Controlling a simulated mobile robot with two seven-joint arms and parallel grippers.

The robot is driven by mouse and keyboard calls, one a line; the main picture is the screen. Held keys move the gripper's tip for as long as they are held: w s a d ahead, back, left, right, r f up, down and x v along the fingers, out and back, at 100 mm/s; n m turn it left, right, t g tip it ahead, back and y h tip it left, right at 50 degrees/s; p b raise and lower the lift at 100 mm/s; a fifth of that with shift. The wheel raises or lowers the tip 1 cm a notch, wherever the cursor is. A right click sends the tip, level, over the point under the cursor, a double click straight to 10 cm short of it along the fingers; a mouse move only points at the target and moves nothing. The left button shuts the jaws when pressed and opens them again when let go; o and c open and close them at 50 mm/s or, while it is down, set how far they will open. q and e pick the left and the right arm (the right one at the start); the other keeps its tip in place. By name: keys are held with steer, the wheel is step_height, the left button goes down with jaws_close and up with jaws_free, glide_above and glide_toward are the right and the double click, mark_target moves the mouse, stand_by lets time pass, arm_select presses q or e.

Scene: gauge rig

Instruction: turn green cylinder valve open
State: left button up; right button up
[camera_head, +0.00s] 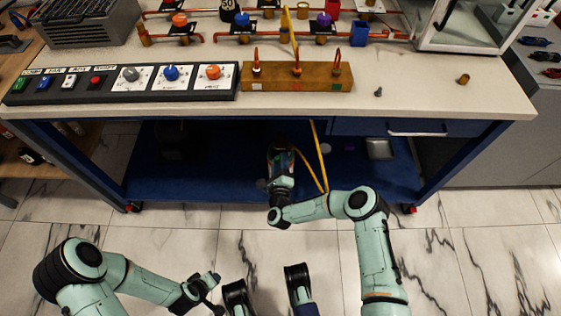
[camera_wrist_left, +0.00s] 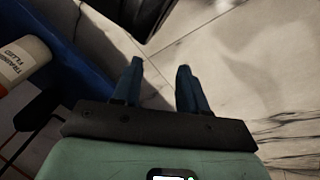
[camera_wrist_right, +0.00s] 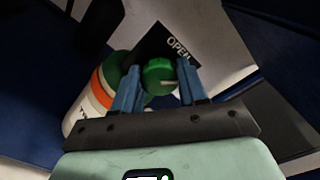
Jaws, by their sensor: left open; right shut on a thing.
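The green valve knob (camera_wrist_right: 159,76) shows in the right wrist view, in front of a dark plate marked OPEN (camera_wrist_right: 178,46). My right gripper (camera_wrist_right: 160,82) has its two fingers on either side of the knob, shut on it. In the head view my right gripper (camera_head: 280,165) reaches into the space under the workbench, and the knob is hidden there.
The workbench (camera_head: 400,100) carries a switch panel (camera_head: 120,83) and a wooden block with hooks (camera_head: 297,77). A yellow hose (camera_head: 322,165) hangs beside my right gripper.

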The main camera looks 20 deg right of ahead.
arm_select(q)
steer(key=shift+s+d+r+p, duration=0.55)
steer(key=shift+s+r+p, duration=0.15)
steer(key=shift+r, duration=0.15)
arm_select(e)
steer(key=shift+f+n, duration=0.15)
steer(key=shift+n, duration=4.15)
steer(key=o, duration=1.1)
steer(key=shift+s, duration=0.1)
steer(key=shift+c, duration=0.2)
